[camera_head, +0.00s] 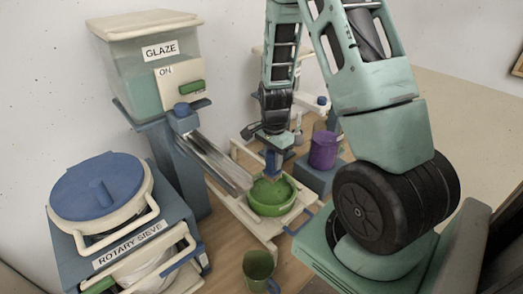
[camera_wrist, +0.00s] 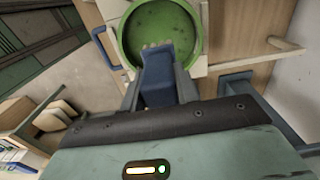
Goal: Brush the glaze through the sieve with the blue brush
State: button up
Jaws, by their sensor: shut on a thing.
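My gripper (camera_head: 273,150) is shut on the blue brush (camera_head: 271,163), holding it upright over the round green sieve (camera_head: 272,209). In the wrist view, my gripper (camera_wrist: 158,92) has its fingers on either side of the brush's blue handle (camera_wrist: 157,78). The pale bristles reach inside the rim of the green sieve (camera_wrist: 199,30). I cannot tell whether they touch its floor. The sieve's inside looks dark green, and it sits on a cream wooden stand with blue handles (camera_head: 262,228).
The glaze tank (camera_head: 131,62) and its metal chute (camera_head: 214,160) stand left of the sieve. The rotary sieve machine (camera_head: 100,188) is at front left. A green mug (camera_head: 258,266) stands in front. A purple bucket (camera_head: 323,150) sits on a blue block at right.

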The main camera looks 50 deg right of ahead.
jog(key=shift+f+b, duration=3.75)
jog(key=shift+f, duration=0.75)
jog(key=shift+f+b, duration=0.3)
jog(key=shift+f, duration=0.15)
jog(key=shift+c, duration=0.5)
jog(key=shift+s, duration=0.1)
jog(key=shift+d, duration=1.75)
jog(key=shift+w+a+p, duration=0.15)
jog(key=shift+a, duration=1.05)
jog(key=shift+w+a+p, duration=0.2)
jog(key=shift+a, duration=1)
jog(key=shift+w+a+p, duration=0.15)
jog(key=shift+a, duration=1.05)
